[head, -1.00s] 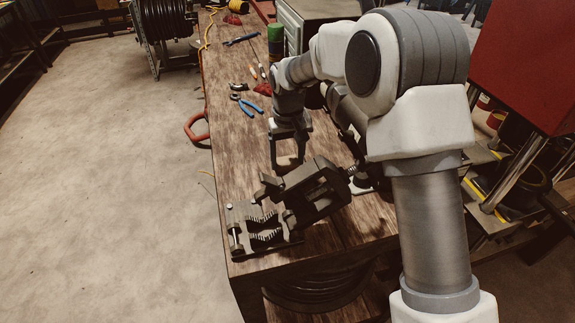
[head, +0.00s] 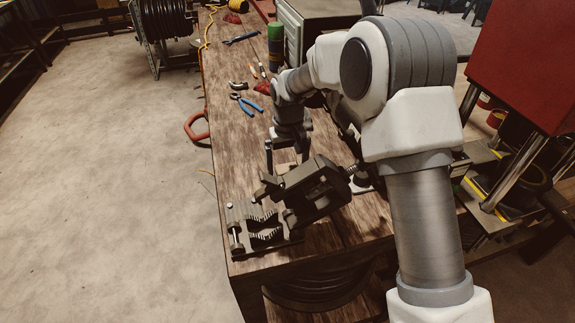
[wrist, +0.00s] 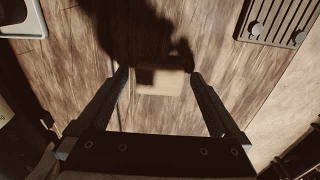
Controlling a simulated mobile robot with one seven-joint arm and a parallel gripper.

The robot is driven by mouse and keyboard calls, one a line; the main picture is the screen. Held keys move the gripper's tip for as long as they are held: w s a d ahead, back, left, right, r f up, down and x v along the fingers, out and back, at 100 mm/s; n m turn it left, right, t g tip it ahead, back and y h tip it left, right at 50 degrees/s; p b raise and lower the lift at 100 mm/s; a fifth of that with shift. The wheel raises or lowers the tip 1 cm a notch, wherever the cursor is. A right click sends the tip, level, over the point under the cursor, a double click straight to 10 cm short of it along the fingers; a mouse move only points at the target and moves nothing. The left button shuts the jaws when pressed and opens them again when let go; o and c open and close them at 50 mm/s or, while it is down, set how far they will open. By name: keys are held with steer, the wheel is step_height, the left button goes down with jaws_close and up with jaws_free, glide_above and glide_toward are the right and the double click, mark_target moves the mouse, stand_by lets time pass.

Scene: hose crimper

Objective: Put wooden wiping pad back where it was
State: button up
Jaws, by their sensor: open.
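The wooden wiping pad (wrist: 162,86) looks like a small, pale rectangular block on the wooden bench, partly in the arm's shadow, in the wrist view. My gripper (wrist: 158,73) is open, with one finger to the left and one to the right of the pad. I cannot tell whether the fingers touch the pad or how high they are above the bench. In the head view my gripper (head: 287,158) points down behind the dark clamp-like metal device, which hides part of that area. The pad is not clear there.
The dark metal device (head: 318,187) and a toothed vise (head: 262,228) stand at the bench's near end. Blue-handled pliers (head: 247,104), other tools and a green can (head: 276,47) lie or stand farther back. A ridged dark plate (wrist: 280,18) is at the wrist view's upper right.

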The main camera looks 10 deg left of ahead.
mark_target(288, 170)
step_height(288, 170, up, 12)
steer(key=shift+r, duration=0.15)
steer(key=shift+s, duration=0.1)
stand_by(0.5)
